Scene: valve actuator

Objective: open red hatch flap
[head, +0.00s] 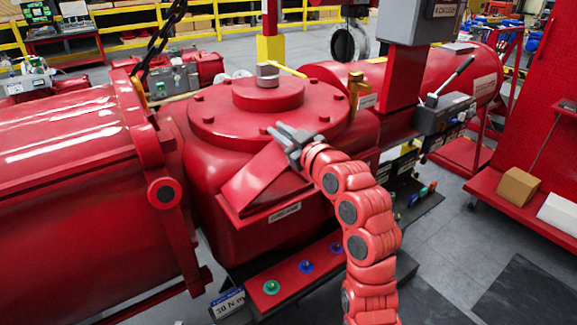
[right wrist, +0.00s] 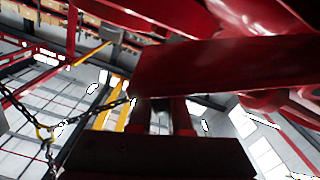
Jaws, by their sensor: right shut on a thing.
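The red hatch flap (head: 255,178) is a flat rectangular plate on the front of the red valve actuator body (head: 207,178). It stands at a slant, its upper end close to the round bolted top cover (head: 225,118). My right gripper (head: 287,138) is at the flap's upper right corner, shut on its edge. In the right wrist view the flap (right wrist: 215,68) fills the upper middle as a broad red plate, meeting the finger ends (right wrist: 167,112). The exact finger contact is partly hidden. My left gripper is not in view.
A large red cylinder (head: 60,145) lies to the left. A grey control box with a lever (head: 445,113) is at the right. Green and blue knobs (head: 306,267) sit on a ledge below. A chain (head: 160,40) hangs at upper left. Floor at lower right is clear.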

